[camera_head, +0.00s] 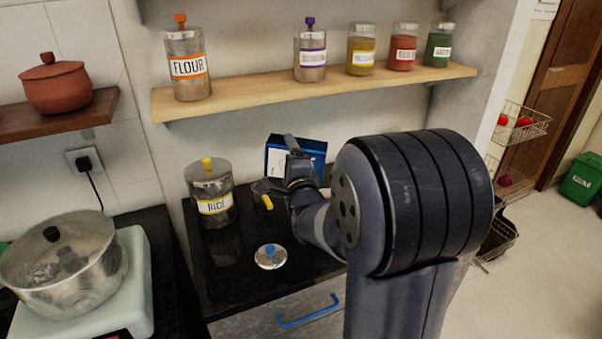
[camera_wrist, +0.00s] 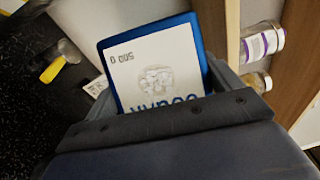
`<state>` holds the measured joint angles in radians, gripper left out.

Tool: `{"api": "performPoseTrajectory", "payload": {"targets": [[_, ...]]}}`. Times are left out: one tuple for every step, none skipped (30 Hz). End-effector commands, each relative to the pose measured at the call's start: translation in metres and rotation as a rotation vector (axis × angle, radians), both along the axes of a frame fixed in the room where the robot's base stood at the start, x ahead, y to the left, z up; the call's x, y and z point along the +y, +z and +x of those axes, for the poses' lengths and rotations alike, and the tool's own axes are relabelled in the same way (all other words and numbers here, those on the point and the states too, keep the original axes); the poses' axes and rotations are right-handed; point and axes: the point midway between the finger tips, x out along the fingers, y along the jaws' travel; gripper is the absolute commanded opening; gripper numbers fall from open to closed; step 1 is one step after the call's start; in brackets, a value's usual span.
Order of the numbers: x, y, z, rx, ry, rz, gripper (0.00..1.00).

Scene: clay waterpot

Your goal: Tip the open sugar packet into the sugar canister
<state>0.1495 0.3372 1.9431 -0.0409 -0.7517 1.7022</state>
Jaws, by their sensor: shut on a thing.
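A blue and white sugar packet (camera_head: 310,146) is in my gripper (camera_head: 292,145), above the back of the black counter. In the wrist view the packet (camera_wrist: 157,68) fills the middle between the jaws, its printing upside down. My gripper (camera_wrist: 165,118) is shut on it. The packet's open end cannot be made out. A round lid with a blue knob (camera_head: 270,257) lies on the counter in front of my arm. No canister labelled sugar shows; the area behind my arm is hidden.
A rice canister (camera_head: 210,193) stands left of my gripper. A small yellow object (camera_head: 267,202) shows nearby. A wooden shelf (camera_head: 315,88) above holds the flour canister (camera_head: 187,60) and several jars. A steel pot (camera_head: 62,262) sits at left. The counter front is mostly clear.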

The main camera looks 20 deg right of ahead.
Motion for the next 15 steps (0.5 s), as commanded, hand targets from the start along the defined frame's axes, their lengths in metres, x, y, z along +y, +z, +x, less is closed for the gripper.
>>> {"api": "performPoseTrajectory", "payload": {"targets": [[0.0, 0.0009, 0.0002, -0.002, 0.0, 0.0, 0.5], [0.0, 0.0009, 0.0002, -0.002, 0.0, 0.0, 0.5], [0.0, 0.0009, 0.0002, -0.002, 0.0, 0.0, 0.5], [0.0, 0.0009, 0.0002, -0.003, 0.0, 0.0, 0.5], [0.0, 0.0008, 0.0001, -0.003, 0.0, 0.001, 0.5], [-0.0002, 0.0008, 0.0, -0.004, 0.0, 0.002, 0.5], [-0.0002, 0.0008, 0.0, -0.004, 0.0, 0.003, 0.5], [-0.0004, 0.0009, -0.0001, -0.006, 0.0, 0.004, 0.5], [-0.0006, 0.0009, -0.0002, -0.008, 0.0, 0.007, 0.5], [-0.0008, 0.0011, -0.0003, -0.009, 0.0, 0.01, 0.5], [-0.001, 0.0012, -0.0004, -0.012, 0.0, 0.013, 0.5], [-0.0013, 0.0015, -0.0006, -0.014, 0.0, 0.017, 0.5], [-0.0015, 0.0016, -0.0007, -0.016, 0.0, 0.022, 0.5], [-0.0017, 0.0019, -0.0008, -0.018, 0.0, 0.026, 0.5], [-0.002, 0.0023, -0.0009, -0.021, 0.0, 0.031, 0.5]]}}
